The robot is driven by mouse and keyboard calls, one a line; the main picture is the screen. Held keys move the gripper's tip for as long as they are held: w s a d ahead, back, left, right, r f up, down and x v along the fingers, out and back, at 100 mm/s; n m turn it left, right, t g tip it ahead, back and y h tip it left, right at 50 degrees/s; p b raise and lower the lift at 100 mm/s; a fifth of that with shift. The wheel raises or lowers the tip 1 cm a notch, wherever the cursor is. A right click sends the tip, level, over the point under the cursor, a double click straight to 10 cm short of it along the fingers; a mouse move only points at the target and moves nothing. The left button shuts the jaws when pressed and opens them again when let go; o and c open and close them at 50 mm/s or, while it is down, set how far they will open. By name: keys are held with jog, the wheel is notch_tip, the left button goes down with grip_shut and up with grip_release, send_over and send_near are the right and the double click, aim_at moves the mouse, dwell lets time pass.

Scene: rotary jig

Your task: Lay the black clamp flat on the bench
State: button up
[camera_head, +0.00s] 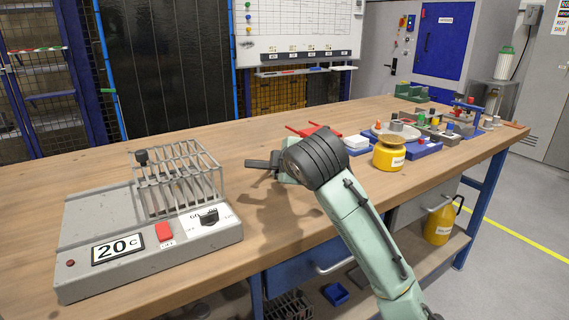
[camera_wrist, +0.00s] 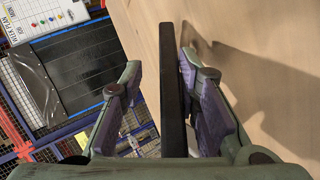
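The black clamp (camera_wrist: 172,95) shows in the wrist view as a long, narrow dark bar between the two fingers of my gripper (camera_wrist: 162,65). It lies close to the right finger, with a gap to the left finger, so the fingers look open around it. In the head view the dark clamp (camera_head: 262,164) sticks out to the left of my gripper (camera_head: 281,166), low over the wooden bench (camera_head: 240,195). Whether the clamp touches the bench cannot be told. My gripper hides part of it.
A grey device with a wire rack (camera_head: 150,240) stands on the left. A red item (camera_head: 313,130), a white-topped blue box (camera_head: 356,143), a yellow pot (camera_head: 389,153) and several small parts stand to the right. Bench around my gripper is mostly clear.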

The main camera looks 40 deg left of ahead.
jog(key=shift+o, duration=0.9)
jog(key=v, duration=1.2)
